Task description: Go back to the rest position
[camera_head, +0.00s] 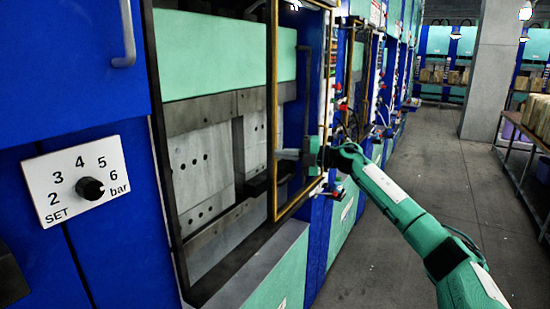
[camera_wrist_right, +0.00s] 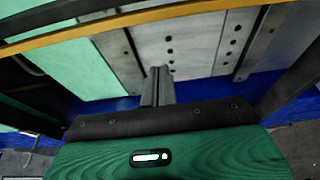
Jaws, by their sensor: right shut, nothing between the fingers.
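My right arm is green and reaches in from the lower right of the head view. Its gripper (camera_head: 288,154) is at the yellow-edged frame of the press (camera_head: 184,116), in front of the opening. In the right wrist view the two grey fingers (camera_wrist_right: 158,84) are together, with nothing between them. Beyond them are pale metal plates with rows of holes (camera_wrist_right: 196,42). I cannot tell whether the gripper touches the frame. My left gripper does not show.
A pressure dial (camera_head: 90,188) with a black knob is on the blue panel at left. More presses (camera_head: 378,75) line the aisle. The grey floor (camera_head: 430,165) to the right is clear. A pillar (camera_head: 492,70) and a loaded rack (camera_head: 524,150) stand farther right.

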